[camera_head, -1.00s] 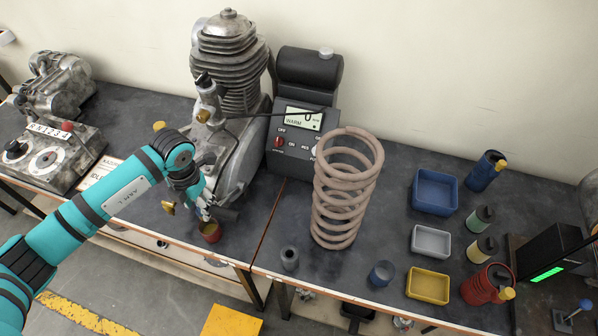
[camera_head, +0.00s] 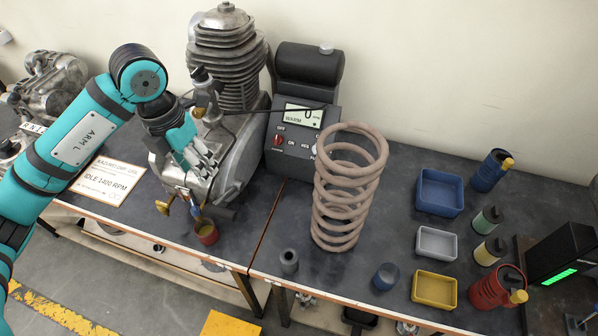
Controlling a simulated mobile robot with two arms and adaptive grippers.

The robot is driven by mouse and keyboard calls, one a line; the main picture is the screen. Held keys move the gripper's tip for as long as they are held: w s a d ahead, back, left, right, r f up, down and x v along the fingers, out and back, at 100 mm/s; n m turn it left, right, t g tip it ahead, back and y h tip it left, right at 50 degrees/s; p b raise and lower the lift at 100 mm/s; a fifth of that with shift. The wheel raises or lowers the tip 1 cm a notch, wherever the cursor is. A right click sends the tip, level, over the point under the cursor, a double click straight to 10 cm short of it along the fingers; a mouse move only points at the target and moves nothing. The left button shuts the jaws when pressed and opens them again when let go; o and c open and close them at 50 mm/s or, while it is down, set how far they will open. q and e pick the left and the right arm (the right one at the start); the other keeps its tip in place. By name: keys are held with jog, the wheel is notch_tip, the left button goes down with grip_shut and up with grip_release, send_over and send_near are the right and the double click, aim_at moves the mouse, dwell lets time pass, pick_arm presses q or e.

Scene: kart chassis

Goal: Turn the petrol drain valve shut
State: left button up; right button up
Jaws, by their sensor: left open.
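My left gripper (camera_head: 205,163) is open and empty, in front of the engine (camera_head: 236,128) on the bench. Small brass fittings (camera_head: 163,206) show just below it, low at the engine's front; I take them for the petrol drain valve, but its handle position is too small to tell. The gripper is above and apart from these fittings. My left wrist hides part of the engine's left side. My right gripper is not in view.
A control box with a display (camera_head: 297,137) stands right of the engine, beside a tall coil spring (camera_head: 345,190). Blue, grey and yellow trays (camera_head: 434,290) and several bottles are farther right. An idle-speed placard (camera_head: 107,182) lies left. The bench's front edge is close to the cup.

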pick_arm(q)
jog(key=s+d+r+h, duration=0.2)
jog(key=d+h, duration=0.4)
jog(key=d, duration=0.4)
jog(key=s+d+r+m+g+h, duration=0.1)
jog(key=s+d+r+h, duration=0.2)
jog(key=d+h, duration=0.3)
jog(key=shift+s+d+r, duration=0.15)
jog(key=shift+s+d, duration=0.6)
jog(key=shift+d, duration=1.25)
